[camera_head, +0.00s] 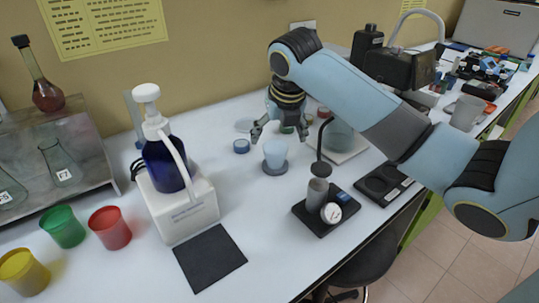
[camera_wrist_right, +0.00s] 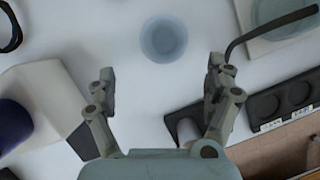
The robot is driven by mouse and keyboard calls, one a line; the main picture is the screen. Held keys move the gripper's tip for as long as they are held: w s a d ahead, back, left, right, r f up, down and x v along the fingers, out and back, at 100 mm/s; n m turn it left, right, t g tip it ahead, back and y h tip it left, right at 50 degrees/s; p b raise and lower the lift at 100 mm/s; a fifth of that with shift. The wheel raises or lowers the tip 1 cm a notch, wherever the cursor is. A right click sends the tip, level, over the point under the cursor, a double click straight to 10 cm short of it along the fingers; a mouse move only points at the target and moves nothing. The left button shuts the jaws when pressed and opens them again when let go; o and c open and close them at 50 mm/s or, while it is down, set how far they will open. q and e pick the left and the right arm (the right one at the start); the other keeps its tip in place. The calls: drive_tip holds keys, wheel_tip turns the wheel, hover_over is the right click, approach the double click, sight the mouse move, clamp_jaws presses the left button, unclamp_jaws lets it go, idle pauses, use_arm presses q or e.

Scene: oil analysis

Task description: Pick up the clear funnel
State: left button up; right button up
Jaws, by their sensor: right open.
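The clear funnel (camera_head: 275,150) looks like a pale blue, see-through cup, wide at the top. It stands upright on a small grey round base (camera_head: 275,169) in the middle of the bench. In the right wrist view the funnel (camera_wrist_right: 163,39) shows from above as a pale round shape, beyond the fingertips and between their lines. My right gripper (camera_head: 279,132) is open and empty, just above and behind the funnel in the head view, apart from it. Its spread fingers (camera_wrist_right: 160,72) also show in the right wrist view. My left gripper is not in view.
A white box with a blue pump bottle (camera_head: 165,163) stands left of the funnel. A black device with a grey cylinder (camera_head: 317,193) stands at front right. A glass vessel on a white plate (camera_head: 350,153) is close on the right. Coloured cups (camera_head: 63,227) stand at front left.

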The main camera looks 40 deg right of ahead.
sight(277, 143)
drive_tip(key=x, duration=0.3)
drive_tip(key=shift+f, duration=0.35)
drive_tip(key=x, duration=0.5)
drive_tip(key=shift+w+d+f, duration=0.2)
drive_tip(key=shift+w+d, duration=0.05)
drive_tip(key=shift+d, duration=0.15)
drive_tip(key=c, duration=0.3)
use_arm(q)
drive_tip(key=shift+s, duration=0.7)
use_arm(e)
drive_tip(key=c, duration=1)
